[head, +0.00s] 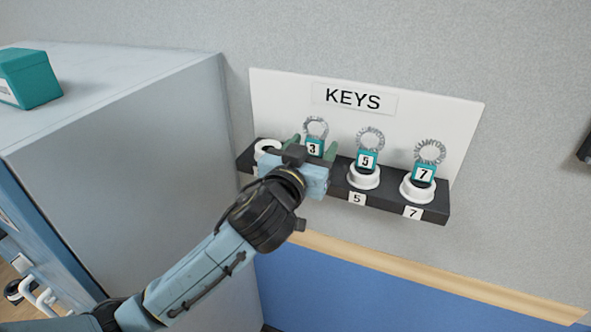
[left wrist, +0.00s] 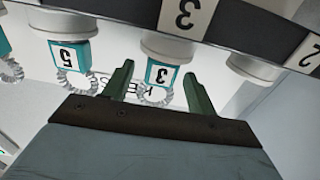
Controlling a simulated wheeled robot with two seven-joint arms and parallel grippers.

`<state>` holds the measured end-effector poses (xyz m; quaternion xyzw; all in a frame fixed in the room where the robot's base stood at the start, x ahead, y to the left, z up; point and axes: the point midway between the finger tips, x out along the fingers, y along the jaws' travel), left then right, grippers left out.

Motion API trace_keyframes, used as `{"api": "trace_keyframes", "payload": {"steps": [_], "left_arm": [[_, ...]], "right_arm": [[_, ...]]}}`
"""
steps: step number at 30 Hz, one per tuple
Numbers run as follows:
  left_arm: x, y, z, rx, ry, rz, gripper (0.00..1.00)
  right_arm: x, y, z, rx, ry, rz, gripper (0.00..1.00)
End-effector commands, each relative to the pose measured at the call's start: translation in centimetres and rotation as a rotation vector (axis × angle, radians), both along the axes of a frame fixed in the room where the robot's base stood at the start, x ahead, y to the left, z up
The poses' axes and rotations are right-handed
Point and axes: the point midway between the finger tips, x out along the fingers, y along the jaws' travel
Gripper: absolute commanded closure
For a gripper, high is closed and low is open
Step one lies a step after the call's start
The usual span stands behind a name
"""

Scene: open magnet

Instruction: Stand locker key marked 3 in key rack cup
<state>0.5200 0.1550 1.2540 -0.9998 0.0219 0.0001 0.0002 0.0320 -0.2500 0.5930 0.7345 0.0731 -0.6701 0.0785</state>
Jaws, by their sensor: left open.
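The key marked 3 has a teal tag (head: 314,148) with a white number panel and a coiled metal ring on top. In the left wrist view, which is upside down, its tag (left wrist: 160,76) stands in the white cup (left wrist: 170,46) over the label 3. My left gripper (head: 313,146) is open at the rack, its green fingers on either side of the tag. The left wrist view shows gaps between the fingers (left wrist: 158,80) and the tag. In the head view the gripper hides cup 3. My right gripper is not in view.
The dark rack shelf (head: 386,201) also holds keys 5 (head: 366,160) and 7 (head: 423,174) upright in white cups. An empty-looking cup (head: 267,146) is at its left end. A grey cabinet (head: 160,130) with a teal box (head: 30,78) stands left.

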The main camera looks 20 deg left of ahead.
Motion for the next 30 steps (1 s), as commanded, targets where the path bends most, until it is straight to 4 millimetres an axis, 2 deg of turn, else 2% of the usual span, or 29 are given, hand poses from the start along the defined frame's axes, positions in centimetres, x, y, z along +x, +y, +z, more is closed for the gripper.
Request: {"api": "trace_keyframes", "payload": {"steps": [12, 15, 18, 30], "left_arm": [[-9.3, 0.4, -0.2, -0.003, 0.003, 0.0, 0.43], [-10.2, 0.5, 0.1, -0.001, 0.006, 0.002, 0.43], [-10.9, 0.5, 0.1, -0.001, 0.004, 0.001, 0.43], [-11.6, 0.5, 0.0, 0.0, 0.0, 0.001, 0.43]], "right_arm": [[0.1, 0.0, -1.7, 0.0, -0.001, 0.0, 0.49], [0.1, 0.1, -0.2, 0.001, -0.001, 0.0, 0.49], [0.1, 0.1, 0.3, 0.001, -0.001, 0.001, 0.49], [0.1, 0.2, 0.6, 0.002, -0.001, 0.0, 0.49]]}}
